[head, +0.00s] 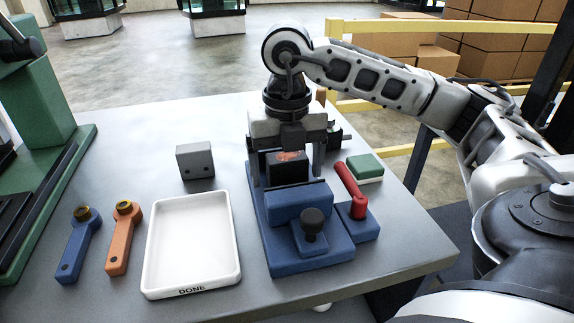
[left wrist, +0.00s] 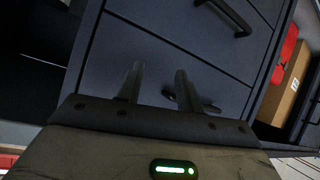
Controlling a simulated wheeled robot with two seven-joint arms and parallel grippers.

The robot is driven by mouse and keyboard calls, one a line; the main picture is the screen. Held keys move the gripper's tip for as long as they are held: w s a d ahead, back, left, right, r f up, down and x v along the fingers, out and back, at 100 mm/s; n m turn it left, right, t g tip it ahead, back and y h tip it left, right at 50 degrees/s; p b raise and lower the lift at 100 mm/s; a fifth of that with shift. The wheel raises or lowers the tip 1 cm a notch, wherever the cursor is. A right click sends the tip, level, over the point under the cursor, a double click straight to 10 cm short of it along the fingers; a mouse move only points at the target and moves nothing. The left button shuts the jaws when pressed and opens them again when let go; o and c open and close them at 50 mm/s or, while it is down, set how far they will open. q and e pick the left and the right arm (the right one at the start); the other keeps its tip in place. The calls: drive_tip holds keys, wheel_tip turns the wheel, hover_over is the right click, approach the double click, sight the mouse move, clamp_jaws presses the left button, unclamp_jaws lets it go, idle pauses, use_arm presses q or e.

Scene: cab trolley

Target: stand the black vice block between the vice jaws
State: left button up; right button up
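The black vice block (head: 288,172), with an orange patch on top, is at the blue vice (head: 312,257), just behind the front jaw (head: 298,202). The rear jaw is largely hidden by the block and my right gripper, so I cannot tell whether the block is fully seated. My right gripper (head: 287,178) points down over the vice. Its fingers are wide apart, one on each side of the block, with a visible gap on both sides. My left gripper (left wrist: 157,70) shows only in the left wrist view, open and empty before dark drawers.
A white tray (head: 150,250) marked DONE lies left of the vice. A grey block (head: 195,161) stands behind it. Blue (head: 75,250) and orange (head: 119,245) tools lie further left. The vice's red lever (head: 351,190) and a green-and-white block (head: 365,168) are at the right.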

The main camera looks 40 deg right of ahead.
sight(287, 157)
use_arm(q)
drive_tip(key=p, duration=0.2)
drive_tip(key=r+p, duration=0.1)
drive_tip(key=p, duration=0.1)
drive_tip(key=a+r+p, duration=0.1)
drive_tip(key=p, duration=0.2)
drive_tip(key=shift+s+r+m+g+y, duration=0.2)
drive_tip(key=shift+s+m+g+y, duration=0.1)
drive_tip(key=shift+m+g, duration=0.1)
use_arm(e)
wheel_tip(287, 157, up, 16)
drive_tip(key=shift+s+f, duration=0.1)
